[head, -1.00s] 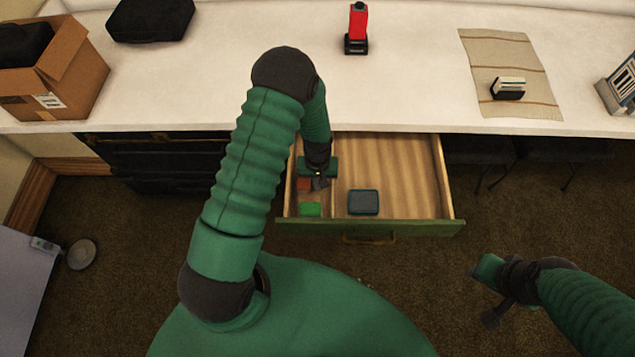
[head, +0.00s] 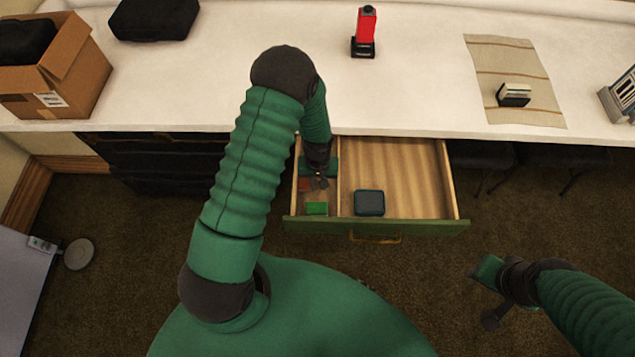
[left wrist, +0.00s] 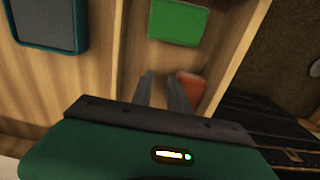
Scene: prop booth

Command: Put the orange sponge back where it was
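The orange sponge (left wrist: 190,88) lies in the narrow left compartment of the open drawer. In the left wrist view it shows just right of one finger, partly covered by it. In the head view only a small orange patch (head: 305,184) shows beside my gripper. My left gripper (head: 318,184) reaches down into that compartment. Its two fingers (left wrist: 161,80) stand apart with a gap and nothing visible between them. Whether a finger touches the sponge I cannot tell. My right gripper (head: 484,296) is over the floor at the right; its finger opening is unclear.
A green block (head: 317,208) lies at the front of the same compartment. A dark teal box (head: 369,203) sits in the wide compartment, past a wooden divider (head: 339,200). The drawer front (head: 420,228) and counter edge (head: 400,134) bound the space. The wide compartment is mostly clear.

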